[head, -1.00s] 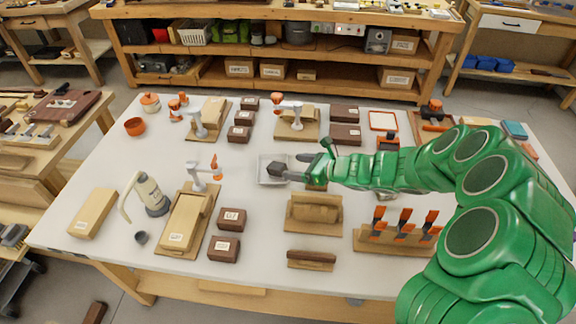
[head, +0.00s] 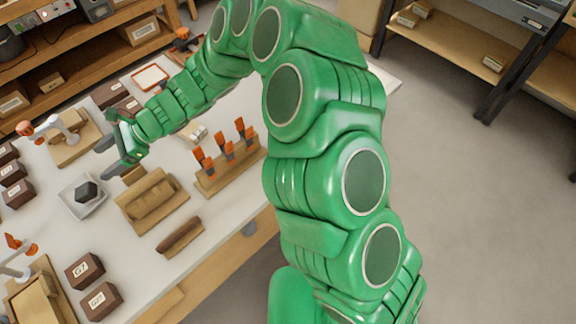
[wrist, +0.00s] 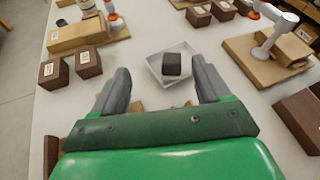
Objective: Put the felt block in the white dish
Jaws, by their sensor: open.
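The felt block (head: 86,191) is a small dark grey block. It lies inside the square white dish (head: 67,194), resting on its floor. The wrist view shows the block (wrist: 172,64) within the dish (wrist: 165,83) too, with the dish's rim around it. My gripper (head: 106,158) is open and empty, to the upper right of the dish in the head view and apart from the block. In the wrist view its two grey fingers are spread wide, with the dish beyond them.
A tan wooden block on a base (head: 150,197) stands right of the dish. A rack of orange-handled tools (head: 228,155) and a brown-topped block (head: 179,236) are nearby. Dark labelled boxes (head: 85,270) stand toward the front left. Bare tabletop surrounds the dish.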

